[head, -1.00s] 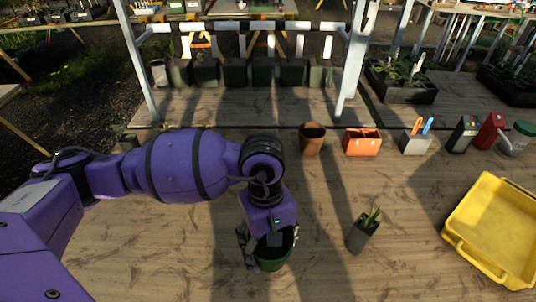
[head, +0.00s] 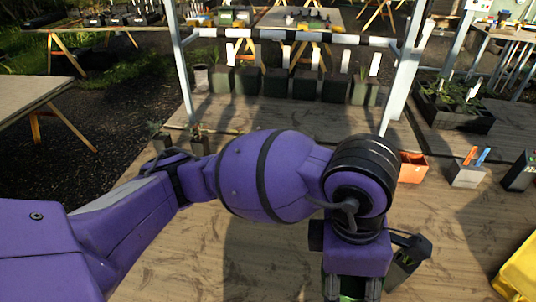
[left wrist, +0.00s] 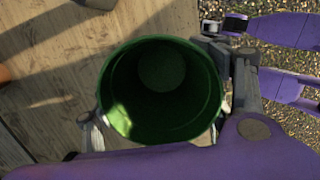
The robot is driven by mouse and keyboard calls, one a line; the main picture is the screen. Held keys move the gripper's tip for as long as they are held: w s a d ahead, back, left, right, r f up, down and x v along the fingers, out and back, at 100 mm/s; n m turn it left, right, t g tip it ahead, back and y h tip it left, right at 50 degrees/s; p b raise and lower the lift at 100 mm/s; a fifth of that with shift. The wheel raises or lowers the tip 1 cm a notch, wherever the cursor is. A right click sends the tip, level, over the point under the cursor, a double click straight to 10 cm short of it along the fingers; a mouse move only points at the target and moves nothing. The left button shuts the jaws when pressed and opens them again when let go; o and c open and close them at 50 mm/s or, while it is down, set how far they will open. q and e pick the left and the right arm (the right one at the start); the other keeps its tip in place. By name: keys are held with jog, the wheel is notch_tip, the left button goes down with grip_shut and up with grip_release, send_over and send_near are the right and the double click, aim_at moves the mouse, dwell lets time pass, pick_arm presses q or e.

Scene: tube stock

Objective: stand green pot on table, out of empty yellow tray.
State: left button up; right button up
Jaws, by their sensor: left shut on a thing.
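The green pot (left wrist: 162,95) is round and open at the top, and I look down into its empty inside in the left wrist view. My left gripper (left wrist: 165,105) is shut on it, with a finger at each side. In the head view only slivers of the green pot (head: 374,288) show at the bottom edge, under my purple wrist. Whether its base touches the wooden table (head: 265,262) is hidden. The yellow tray (head: 520,270) shows only as a corner at the lower right, apart from the pot. My right gripper is not in view.
An orange box (head: 412,168) and a grey box with coloured tags (head: 467,172) stand farther back. Dark pots (head: 305,85) line the rack behind. Table left of my wrist is bare.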

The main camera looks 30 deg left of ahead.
pick_arm(q)
jog(key=w+a+f, duration=0.1)
jog(key=a+f, duration=0.2)
jog(key=a, duration=0.1)
jog(key=w+a+f, duration=0.2)
jog(key=a+f, duration=0.1)
jog(key=a, duration=0.1)
jog(key=w+a+f, duration=0.2)
jog(key=a+f, duration=0.1)
jog(key=a, duration=0.1)
jog(key=shift+a+f, duration=0.2)
jog(key=shift+a, duration=0.05)
jog(key=f, duration=0.3)
jog(key=shift+w+a+f, duration=0.15)
jog(key=shift+a, duration=0.1)
jog(key=shift+f, duration=0.2)
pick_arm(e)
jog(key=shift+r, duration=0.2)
